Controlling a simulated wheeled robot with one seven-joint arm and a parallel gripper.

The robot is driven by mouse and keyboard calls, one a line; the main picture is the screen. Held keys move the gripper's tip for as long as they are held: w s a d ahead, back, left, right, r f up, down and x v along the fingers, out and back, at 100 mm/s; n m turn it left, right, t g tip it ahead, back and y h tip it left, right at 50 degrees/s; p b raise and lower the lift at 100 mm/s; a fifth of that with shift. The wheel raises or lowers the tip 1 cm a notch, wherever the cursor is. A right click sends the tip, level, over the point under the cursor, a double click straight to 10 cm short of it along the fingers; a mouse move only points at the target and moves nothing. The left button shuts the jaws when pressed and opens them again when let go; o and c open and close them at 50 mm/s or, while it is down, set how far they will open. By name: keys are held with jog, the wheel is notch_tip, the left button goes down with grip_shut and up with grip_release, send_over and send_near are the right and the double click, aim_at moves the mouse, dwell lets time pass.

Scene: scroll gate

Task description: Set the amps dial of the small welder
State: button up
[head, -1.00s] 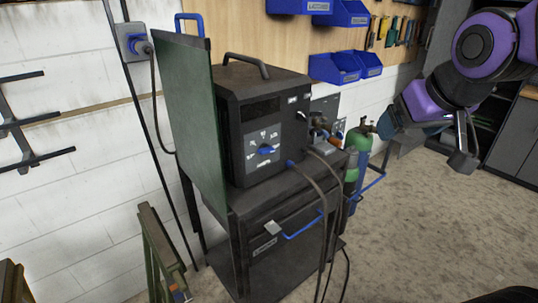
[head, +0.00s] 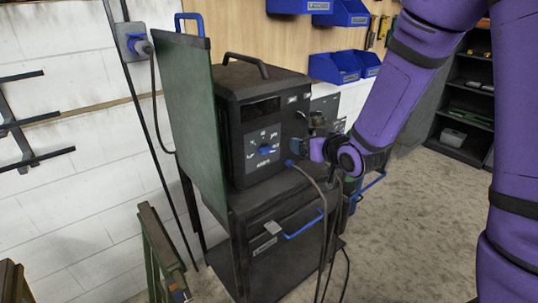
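The small welder (head: 262,90) is a dark box on a black cart. On its front is a panel with a blue amps dial (head: 266,150) ringed by white marks; the marks are too small to read. My purple arm reaches in from the right, and its wrist is just right of the welder's front. My gripper (head: 301,122) is mostly hidden behind the wrist and blends with the dark welder front. It is right of the dial and apart from it. Its fingers cannot be made out.
A green screen panel (head: 190,115) stands along the welder's left side. Cables (head: 318,185) hang from the welder's front. The cart (head: 255,222) has a blue drawer handle (head: 304,226). Blue bins (head: 334,68) hang on the wall behind. Floor at the right is clear.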

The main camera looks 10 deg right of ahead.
aim_at(266, 150)
jog(key=a+f+t+y, duration=0.1)
jog(key=a+f+y, duration=0.25)
jog(key=f, duration=0.35)
jog(key=a+x, duration=0.1)
jog(key=x, duration=0.9)
jog(key=shift+a+n+t, duration=0.25)
jog(key=shift+n+t, duration=0.05)
jog(key=shift+t, duration=0.1)
jog(key=shift+f+y, duration=0.15)
jog(key=shift+y, duration=0.1)
jog(key=c, duration=0.9)
